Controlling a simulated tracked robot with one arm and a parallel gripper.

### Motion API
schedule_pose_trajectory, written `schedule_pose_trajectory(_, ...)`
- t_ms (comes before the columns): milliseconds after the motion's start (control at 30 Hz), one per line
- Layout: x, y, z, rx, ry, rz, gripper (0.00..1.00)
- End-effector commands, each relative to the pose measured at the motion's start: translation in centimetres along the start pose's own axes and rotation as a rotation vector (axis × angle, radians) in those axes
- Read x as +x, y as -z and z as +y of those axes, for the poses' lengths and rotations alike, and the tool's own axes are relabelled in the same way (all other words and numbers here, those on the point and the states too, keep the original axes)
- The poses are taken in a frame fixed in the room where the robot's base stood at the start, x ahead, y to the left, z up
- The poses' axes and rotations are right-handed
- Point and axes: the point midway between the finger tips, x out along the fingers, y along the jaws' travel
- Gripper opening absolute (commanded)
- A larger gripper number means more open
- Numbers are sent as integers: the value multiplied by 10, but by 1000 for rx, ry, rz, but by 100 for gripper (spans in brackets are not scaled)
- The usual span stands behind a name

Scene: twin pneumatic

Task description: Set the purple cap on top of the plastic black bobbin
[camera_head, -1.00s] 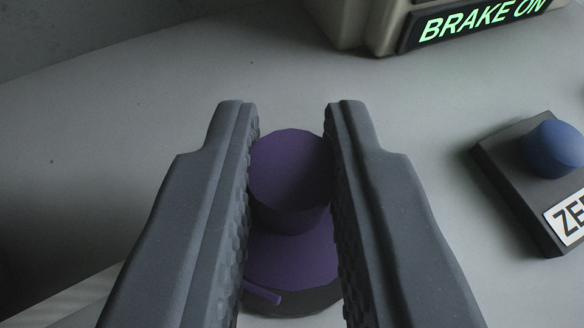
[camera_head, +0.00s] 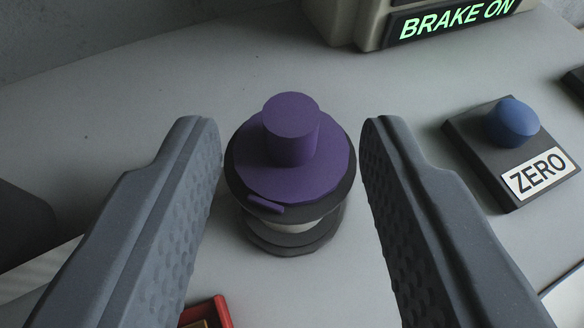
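The purple cap (camera_head: 254,168) has a wide round disc, a knob on top and a small tab at its front edge. It rests on top of the black bobbin (camera_head: 283,243), and looks roughly level and centred. The bobbin stands upright on the grey surface, with a pale band showing between its black flanges. My gripper (camera_head: 290,140) is open, with one finger to the left of the cap and one to the right. Gaps show between both fingers and the cap, and the gripper holds nothing.
A box with a lit "BRAKE ON" sign (camera_head: 455,22) stands at the back right. A black "ZERO" block (camera_head: 478,150) with a blue button (camera_head: 512,121) is at the right. A red-edged tray (camera_head: 222,311) shows at the bottom. The surface (camera_head: 150,100) behind the bobbin is clear.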

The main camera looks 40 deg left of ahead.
Motion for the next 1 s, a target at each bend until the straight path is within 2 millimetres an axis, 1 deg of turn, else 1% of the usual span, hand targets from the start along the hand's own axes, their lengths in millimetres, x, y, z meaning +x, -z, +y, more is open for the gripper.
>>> schedule_pose_trajectory(33, -10, 2, 0, 1, -1, 2, 39)
schedule_pose_trajectory(200, -37, 2, 0, 3, -1, 2, 39)
schedule_pose_trajectory(300, -51, 2, 0, 3, -1, 2, 39)
schedule_pose_trajectory(500, -72, 1, 0, 1, -1, 0, 39)
schedule_pose_trajectory(633, -78, 0, 0, 2, 0, 0, 39)
schedule_pose_trajectory(900, -79, 0, 0, 1, 0, 0, 39)
schedule_pose_trajectory(967, -80, 2, 2, 0, -7, 2, 39)
schedule_pose_trajectory(1000, -82, 7, 8, -3, -22, 5, 39)
